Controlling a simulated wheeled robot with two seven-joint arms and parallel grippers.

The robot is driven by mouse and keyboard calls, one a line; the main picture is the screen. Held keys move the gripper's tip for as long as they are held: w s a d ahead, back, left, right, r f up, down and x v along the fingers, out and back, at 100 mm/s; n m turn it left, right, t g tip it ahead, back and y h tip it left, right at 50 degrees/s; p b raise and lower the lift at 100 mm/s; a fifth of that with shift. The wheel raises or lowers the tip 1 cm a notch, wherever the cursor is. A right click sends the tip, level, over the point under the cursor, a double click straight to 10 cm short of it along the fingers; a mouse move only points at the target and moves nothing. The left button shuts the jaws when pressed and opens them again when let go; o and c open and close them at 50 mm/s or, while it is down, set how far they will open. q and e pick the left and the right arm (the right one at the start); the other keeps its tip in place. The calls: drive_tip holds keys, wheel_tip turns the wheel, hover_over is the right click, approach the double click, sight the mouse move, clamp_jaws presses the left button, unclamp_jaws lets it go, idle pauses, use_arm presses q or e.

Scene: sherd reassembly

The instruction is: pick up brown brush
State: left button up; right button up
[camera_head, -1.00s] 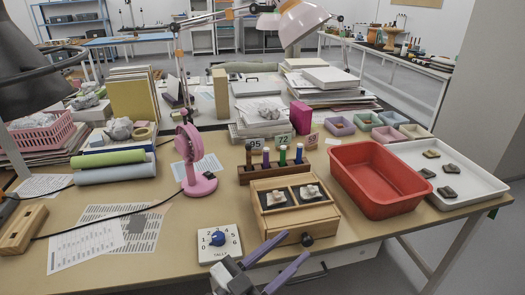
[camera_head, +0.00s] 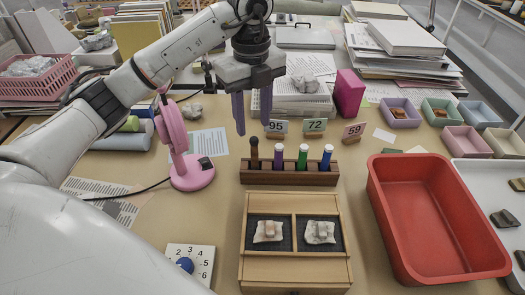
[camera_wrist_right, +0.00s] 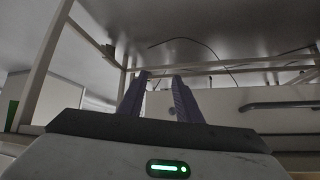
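The brown brush (camera_head: 254,153) stands upright in the leftmost place of a wooden rack (camera_head: 288,174). My left gripper (camera_head: 253,116) hangs fingers-down above the brown brush in the head view. Its two purple fingers are apart, with nothing between them. In the right wrist view my right gripper (camera_wrist_right: 160,95) has its two fingers apart and empty. It appears to be low, beneath or in front of a table. It is not in the head view now.
A pink fan or lamp (camera_head: 190,172) stands left of the rack. Number cards 95 (camera_head: 276,127), 72 (camera_head: 314,126) and 59 (camera_head: 353,131) stand behind it. A wooden box (camera_head: 294,275) is in front, and a red bin (camera_head: 430,225) is to the right.

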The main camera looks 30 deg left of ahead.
sight(253, 139)
use_arm(q)
drive_tip(key=f, duration=0.3)
drive_tip(key=shift+s+f, duration=0.25)
drive_tip(key=shift+f, duration=0.1)
drive_tip(key=shift+w+f, duration=0.15)
drive_tip(key=shift+f, duration=1.25)
drive_tip(key=shift+w+f, duration=0.1)
drive_tip(key=shift+f, duration=1.25)
drive_tip(key=shift+c, duration=0.5)
clamp_jaws()
